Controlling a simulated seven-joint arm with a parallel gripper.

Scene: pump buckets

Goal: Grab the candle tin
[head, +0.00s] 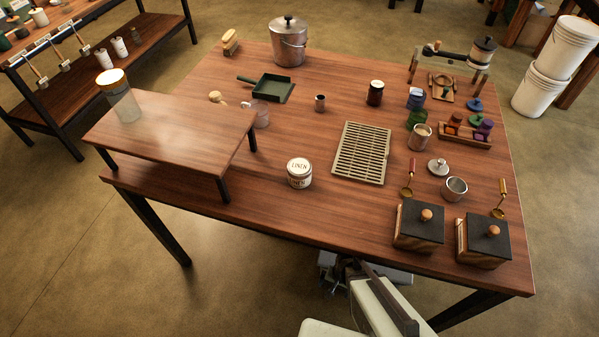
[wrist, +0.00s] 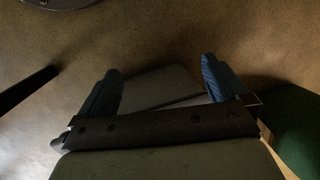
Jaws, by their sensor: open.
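The candle tin (head: 299,173) is a short white tin with dark lettering on its lid and side. In the head view it stands upright on the wooden table (head: 260,215), near the front edge and right of the raised shelf. My gripper shows in the wrist view (wrist: 160,88) with its two blue-padded fingers wide apart and nothing seen held between them. It is over the floor and the tin is not in the wrist view. In the head view my arm is low in front of the table, and the fingertips cannot be made out there.
The raised wooden shelf (head: 175,135) holds a glass jar (head: 123,105). A slotted metal grate (head: 360,153) lies right of the tin. Two black-lidded boxes (head: 418,228) (head: 483,243) stand at the front right. The table between tin and front edge is clear.

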